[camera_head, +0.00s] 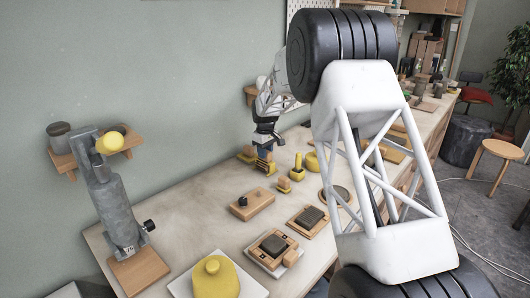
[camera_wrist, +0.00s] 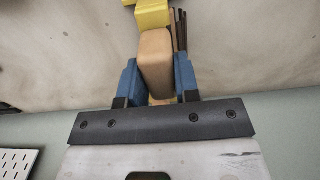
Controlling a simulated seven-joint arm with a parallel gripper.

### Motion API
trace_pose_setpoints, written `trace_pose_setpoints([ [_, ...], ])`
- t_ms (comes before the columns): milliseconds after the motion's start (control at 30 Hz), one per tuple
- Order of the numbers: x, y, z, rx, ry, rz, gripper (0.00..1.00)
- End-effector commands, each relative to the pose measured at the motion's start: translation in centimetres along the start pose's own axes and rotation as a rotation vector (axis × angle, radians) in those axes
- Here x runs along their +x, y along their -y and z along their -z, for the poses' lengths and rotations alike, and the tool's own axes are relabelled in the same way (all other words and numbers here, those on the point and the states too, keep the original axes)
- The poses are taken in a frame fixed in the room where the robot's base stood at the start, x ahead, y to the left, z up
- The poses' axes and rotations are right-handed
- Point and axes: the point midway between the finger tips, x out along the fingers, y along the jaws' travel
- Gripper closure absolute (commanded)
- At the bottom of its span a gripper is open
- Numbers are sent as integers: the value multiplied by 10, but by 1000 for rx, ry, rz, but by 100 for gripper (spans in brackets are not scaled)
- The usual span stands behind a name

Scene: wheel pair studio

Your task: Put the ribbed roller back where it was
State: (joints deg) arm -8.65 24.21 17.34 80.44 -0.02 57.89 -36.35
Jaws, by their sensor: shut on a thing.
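My gripper (camera_head: 264,152) is near the far left part of the bench, pointing down. In the wrist view, its two blue fingers (camera_wrist: 157,72) are shut on a tan, smooth-edged wooden block (camera_wrist: 155,50), one finger on each side. A yellow piece (camera_wrist: 152,14) shows just beyond the block; I cannot tell whether they are joined. Several thin dark rods (camera_wrist: 180,32) show beside the block on the right. I cannot pick out ribs on the held piece, so I cannot tell whether it is the ribbed roller. Its underside is hidden.
The pale bench (camera_head: 190,225) holds a yellow domed thing on a white plate (camera_head: 247,285), a wooden block with a dark knob (camera_head: 252,204), and small trays (camera_head: 311,221). A grey stand (camera_head: 113,205) is at left. My arm hides the bench's right middle.

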Motion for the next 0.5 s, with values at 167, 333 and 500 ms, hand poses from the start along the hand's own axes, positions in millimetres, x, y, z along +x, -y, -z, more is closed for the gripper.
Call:
trace_pose_setpoints([
  [167, 7, 1, 0, 0, 2, 2, 100],
  [333, 13, 1, -1, 0, 5, 4, 100],
  [500, 16, 2, -1, 0, 8, 7, 62],
])
